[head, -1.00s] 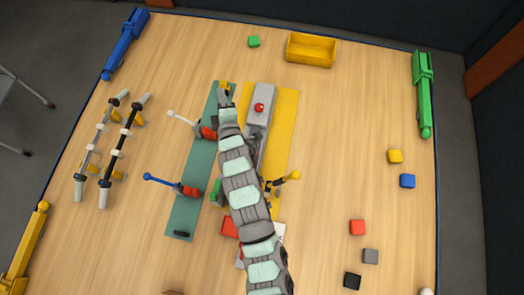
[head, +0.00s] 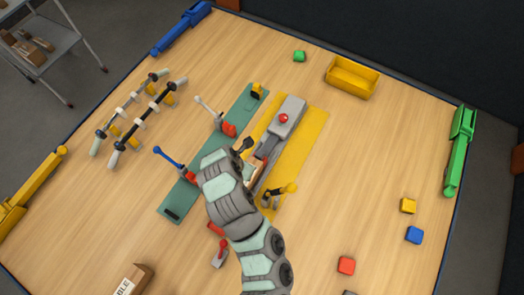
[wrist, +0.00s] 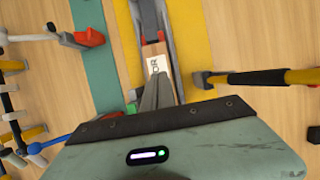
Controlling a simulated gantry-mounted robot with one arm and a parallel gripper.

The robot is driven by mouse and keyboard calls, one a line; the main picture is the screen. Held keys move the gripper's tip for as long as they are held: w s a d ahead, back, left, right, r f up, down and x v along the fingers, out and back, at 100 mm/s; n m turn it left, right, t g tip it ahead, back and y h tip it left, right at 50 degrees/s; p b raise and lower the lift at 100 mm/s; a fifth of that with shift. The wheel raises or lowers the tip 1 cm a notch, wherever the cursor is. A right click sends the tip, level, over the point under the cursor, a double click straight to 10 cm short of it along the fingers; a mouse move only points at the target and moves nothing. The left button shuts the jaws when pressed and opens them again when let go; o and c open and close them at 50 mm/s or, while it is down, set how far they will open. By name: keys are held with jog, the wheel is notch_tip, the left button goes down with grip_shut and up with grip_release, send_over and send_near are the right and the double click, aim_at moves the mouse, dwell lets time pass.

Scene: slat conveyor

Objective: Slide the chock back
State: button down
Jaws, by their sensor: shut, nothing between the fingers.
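No part is clearly identifiable as the chock. A yellow block with a dark base (head: 257,90) sits at the far end of the green strip (head: 253,104). On the yellow strip (head: 304,125), a grey rail unit with a red knob (head: 291,111) holds a brown block with a white label, seen in the wrist view (wrist: 157,64). A red piece (wrist: 152,37) lies beyond it. My gripper (wrist: 157,82) is shut and empty, its fingertips just short of the label in that view; contact cannot be judged. My arm hides its fingers in the head view.
A red-based lever with a white handle (head: 228,129) and a blue-handled lever (head: 164,157) stand along the green strip. A yellow-and-black lever (head: 280,190) stands right of the rail. A yellow tray (head: 352,78) and loose cubes lie farther out. The table right of the yellow strip is mostly clear.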

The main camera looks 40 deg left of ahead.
aim_at(257, 162)
dwell(0.3)
jog(key=p+x, duration=0.2)
jog(key=x, duration=0.7)
jog(key=shift+w+a+f, duration=0.1)
jog(key=shift+f, duration=0.05)
jog(key=shift+w+f+p, duration=0.2)
jog(key=shift+w+p, duration=0.15)
jog(key=shift+p, duration=0.05)
jog(key=shift+w+a+p, duration=0.3)
jog(key=shift+w, duration=0.55)
jog(key=shift+w+a+p, duration=0.25)
jog(key=shift+w+a, duration=0.05)
jog(key=shift+w, duration=0.55)
jog(key=shift+f, duration=0.1)
